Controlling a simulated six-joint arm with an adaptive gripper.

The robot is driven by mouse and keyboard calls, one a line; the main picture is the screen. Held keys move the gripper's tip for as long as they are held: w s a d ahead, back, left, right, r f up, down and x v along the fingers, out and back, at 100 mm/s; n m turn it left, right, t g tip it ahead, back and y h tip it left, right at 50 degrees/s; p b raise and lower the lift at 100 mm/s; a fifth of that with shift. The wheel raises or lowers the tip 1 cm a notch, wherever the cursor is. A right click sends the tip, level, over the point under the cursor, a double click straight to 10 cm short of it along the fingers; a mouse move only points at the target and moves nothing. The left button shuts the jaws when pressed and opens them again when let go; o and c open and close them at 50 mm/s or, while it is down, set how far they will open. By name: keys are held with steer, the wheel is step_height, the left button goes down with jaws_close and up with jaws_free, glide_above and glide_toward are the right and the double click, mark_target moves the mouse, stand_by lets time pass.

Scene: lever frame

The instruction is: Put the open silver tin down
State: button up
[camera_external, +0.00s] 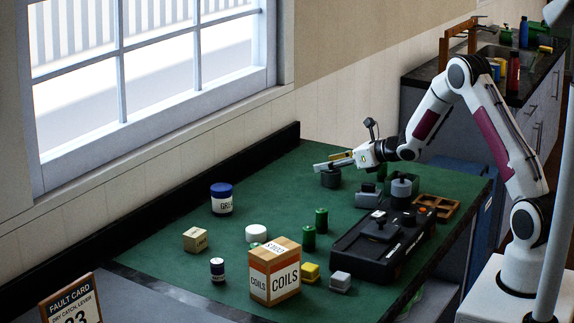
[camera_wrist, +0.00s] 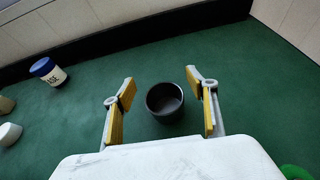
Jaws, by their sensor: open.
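An open, round, dark grey tin (camera_wrist: 165,100) stands upright on the green bench top, and its inside looks empty. In the outside view the tin (camera_external: 331,179) is at the back of the bench, just under my fingertips. My gripper (camera_wrist: 160,82) is open, with one yellow-padded finger on each side of the tin and a visible gap on both sides. In the outside view my gripper (camera_external: 330,163) reaches left, low over the bench. How far the fingertips are above the bench is hard to tell.
A blue-lidded jar (camera_external: 222,198) stands to the left; it also shows in the wrist view (camera_wrist: 48,71). A grey block (camera_external: 368,196), a round grey piece (camera_external: 404,186) and a black lever unit (camera_external: 383,240) are nearer the front. The bench between jar and tin is clear.

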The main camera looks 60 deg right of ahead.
step_height(320, 180, up, 6)
steer(key=shift+r, duration=0.25)
stand_by(0.7)
steer(key=s+a+r+m+g+h, duration=0.2)
steer(key=s+a+r+m, duration=0.3)
steer(key=s+r+m, duration=0.3)
steer(key=s+a+r+m+g+h, duration=0.15)
steer(key=s+a+r+m, duration=0.3)
steer(key=s+m, duration=0.45)
steer(key=s+a+f+m+g+y, duration=0.1)
steer(key=s+a+m, duration=0.4)
steer(key=s, duration=0.5)
steer(key=s+a+f+m+g+y, duration=0.1)
steer(key=s+a+f+m+g, duration=0.1)
steer(key=s+a+m, duration=0.3)
steer(key=s+a+f+m+g+y, duration=0.1)
steer(key=s+a+m, duration=0.4)
steer(key=s, duration=0.9)
steer(key=m, duration=0.3)
steer(key=shift+s+a+f+m, duration=0.2)
steer(key=shift+s+m, duration=0.1)
